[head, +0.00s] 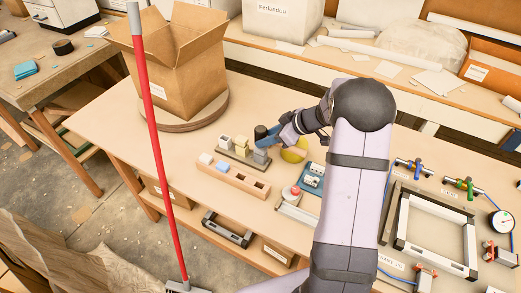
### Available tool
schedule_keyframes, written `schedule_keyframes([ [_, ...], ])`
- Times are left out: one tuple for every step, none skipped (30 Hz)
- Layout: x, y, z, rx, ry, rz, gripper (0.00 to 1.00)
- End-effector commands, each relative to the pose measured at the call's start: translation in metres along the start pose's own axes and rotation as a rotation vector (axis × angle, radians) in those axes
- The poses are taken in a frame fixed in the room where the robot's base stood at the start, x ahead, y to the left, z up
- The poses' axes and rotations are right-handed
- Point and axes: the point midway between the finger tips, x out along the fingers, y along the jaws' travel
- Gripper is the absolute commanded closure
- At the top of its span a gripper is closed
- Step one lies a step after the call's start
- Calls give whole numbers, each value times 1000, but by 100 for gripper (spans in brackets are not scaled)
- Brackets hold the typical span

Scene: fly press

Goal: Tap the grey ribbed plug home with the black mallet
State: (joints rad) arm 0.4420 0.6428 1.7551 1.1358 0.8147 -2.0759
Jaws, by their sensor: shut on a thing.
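My gripper (278,136) is at the end of my arm, above the middle of the bench. It is shut on what looks like the mallet; a dark blue-black head (262,133) shows at its left, and the handle is mostly hidden by the gripper. Just below the head, a grey plug (261,157) stands upright at the right end of a dark base (243,161). The picture is too small to show ribs, how deep the plug sits, or whether the head touches it. A yellowish plug (241,146) and a pale plug (225,143) stand to its left on the same base.
A wooden holder (232,180) with open slots and small blocks lies in front of the plugs. A yellow disc (294,151), a blue panel (311,178) and a red-button box (293,197) are close right. A cardboard box (187,65) stands behind left; a red-handled broom (157,140) crosses the foreground.

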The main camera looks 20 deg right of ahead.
Motion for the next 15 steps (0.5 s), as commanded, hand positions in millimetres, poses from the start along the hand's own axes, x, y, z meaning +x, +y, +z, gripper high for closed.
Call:
schedule_keyframes([
  [0,0,-1,-1,1,1,100],
  [0,0,-1,-1,1,1,100],
  [0,0,-1,-1,2,1,100],
  [0,0,-1,-1,2,1,100],
  [0,0,-1,-1,2,1,100],
  [0,0,-1,-1,2,1,100],
  [0,0,-1,-1,2,1,100],
  [0,0,-1,-1,2,1,100],
  [1,0,0,-1,2,1,100],
  [1,0,0,-1,2,1,100],
  [2,0,1,-1,2,1,100],
  [3,0,2,-1,2,1,100],
  [4,0,3,-1,2,1,100],
  [5,0,4,-1,2,1,100],
  [7,0,6,-1,2,1,100],
])
